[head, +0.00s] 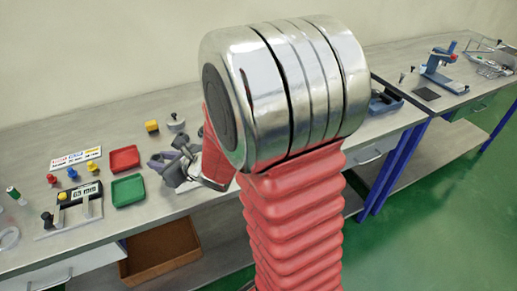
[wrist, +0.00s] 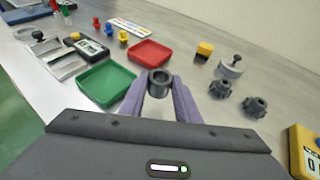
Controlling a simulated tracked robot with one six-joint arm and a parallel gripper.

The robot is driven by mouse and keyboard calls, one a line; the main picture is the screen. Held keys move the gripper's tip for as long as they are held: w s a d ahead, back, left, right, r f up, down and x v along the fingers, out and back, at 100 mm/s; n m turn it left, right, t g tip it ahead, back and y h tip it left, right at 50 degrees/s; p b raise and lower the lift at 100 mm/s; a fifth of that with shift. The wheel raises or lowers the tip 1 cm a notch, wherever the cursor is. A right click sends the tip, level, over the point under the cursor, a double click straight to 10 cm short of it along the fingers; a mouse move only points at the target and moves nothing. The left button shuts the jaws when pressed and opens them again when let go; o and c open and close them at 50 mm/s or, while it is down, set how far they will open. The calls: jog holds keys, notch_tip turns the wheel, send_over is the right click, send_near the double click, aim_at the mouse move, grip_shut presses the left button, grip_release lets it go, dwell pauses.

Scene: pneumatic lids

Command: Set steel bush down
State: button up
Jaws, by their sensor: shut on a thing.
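The steel bush (wrist: 158,80) is a short dark grey ring with an open bore, in the wrist view. My gripper (wrist: 160,90) is shut on it, with one purple-grey finger on each side. The bush appears upright; whether it touches the bench cannot be told. In the head view my gripper (head: 170,167) is over the bench, right of the green tray (head: 128,190), and the bush cannot be made out there. The green tray also shows just left of the bush in the wrist view (wrist: 107,84). The red tray (wrist: 151,52) lies behind the bush.
A yellow block (wrist: 204,49) and a grey knobbed part (wrist: 231,67) stand at the back right. Two dark knobs (wrist: 221,88) (wrist: 256,106) lie right of my gripper. A digital gauge (wrist: 90,50) is at left. Bare bench shows between the bush and the dark knobs.

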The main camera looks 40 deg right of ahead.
jog(key=s+d+r+m+h, duration=0.1)
jog(key=s+d, duration=0.3)
jog(key=d, duration=0.5)
jog(key=s+d+r+m+h, duration=0.1)
jog(key=s+d+r+h, duration=0.1)
jog(key=d, duration=0.8)
jog(key=s+d+r+m+h, duration=0.1)
jog(key=s+d+r, duration=0.3)
jog(key=d, duration=0.5)
jog(key=shift+s+d+m+t+h, duration=0.3)
jog(key=shift+s+d+m, duration=0.1)
jog(key=shift+s, duration=0.75)
jog(key=shift+f, duration=2.85)
jog(key=shift+f, duration=0.1)
jog(key=shift+f, duration=2)
jog(key=shift+f, duration=0.1)
